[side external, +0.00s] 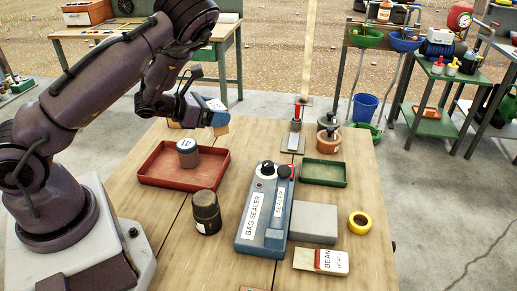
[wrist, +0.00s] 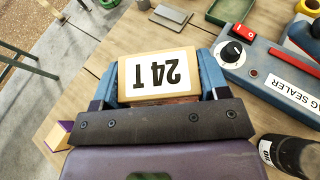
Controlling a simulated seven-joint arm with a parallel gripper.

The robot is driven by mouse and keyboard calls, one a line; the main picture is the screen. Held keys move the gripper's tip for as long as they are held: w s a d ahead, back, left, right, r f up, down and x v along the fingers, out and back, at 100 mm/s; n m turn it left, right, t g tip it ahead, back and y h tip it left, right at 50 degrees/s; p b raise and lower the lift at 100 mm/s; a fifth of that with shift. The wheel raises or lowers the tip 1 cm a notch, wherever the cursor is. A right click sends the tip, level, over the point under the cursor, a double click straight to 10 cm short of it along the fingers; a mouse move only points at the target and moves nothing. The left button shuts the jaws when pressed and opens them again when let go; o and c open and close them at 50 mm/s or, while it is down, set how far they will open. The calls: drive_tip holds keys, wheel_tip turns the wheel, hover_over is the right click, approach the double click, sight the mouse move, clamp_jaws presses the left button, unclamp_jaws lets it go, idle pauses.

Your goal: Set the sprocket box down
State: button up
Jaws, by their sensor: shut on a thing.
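The sprocket box (wrist: 155,90) is a small tan carton with a white label reading "24 T", upside down in the wrist view. My gripper (wrist: 160,74) is shut on it, with a blue finger on each of two opposite sides. In the side external view my gripper (side external: 214,114) is near the table's far edge, behind the red tray. A tan bit of the box (side external: 221,129) shows below the blue finger; the rest is hidden. I cannot tell the gap between the box and the wooden table (side external: 151,207).
The red tray (side external: 157,180) holds a grey tin (side external: 187,152). A dark jar (side external: 206,211), the blue bag sealer (side external: 249,230) and a green tray (side external: 324,172) stand nearby. Another carton (wrist: 57,135) is left of my gripper in the wrist view. Bare wood lies between gripper and sealer.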

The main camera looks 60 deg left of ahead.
drive_tip(key=d+m+g+h, duration=0.1)
drive_tip(key=d+m+h, duration=0.2)
drive_tip(key=d+h, duration=0.1)
drive_tip(key=w+a+f, duration=0.1)
drive_tip(key=w+f, duration=0.1)
drive_tip(key=w, duration=0.2)
drive_tip(key=w+a+f, duration=0.1)
drive_tip(key=w+f, duration=0.2)
drive_tip(key=w, duration=0.1)
drive_tip(key=w+a+f, duration=0.1)
drive_tip(key=w+f, duration=0.2)
drive_tip(key=w, duration=0.1)
drive_tip(key=shift+w+a+f, duration=0.15)
drive_tip(key=shift+w+a, duration=0.15)
drive_tip(key=shift+a, duration=0.1)
drive_tip(key=shift+w+f, duration=0.15)
drive_tip(key=shift+f, duration=0.05)
drive_tip(key=shift+w+f, duration=0.1)
drive_tip(key=shift+f, duration=1.5)
drive_tip(key=shift+f, duration=0.1)
drive_tip(key=o, duration=1)
drive_tip(key=shift+c, duration=0.2)
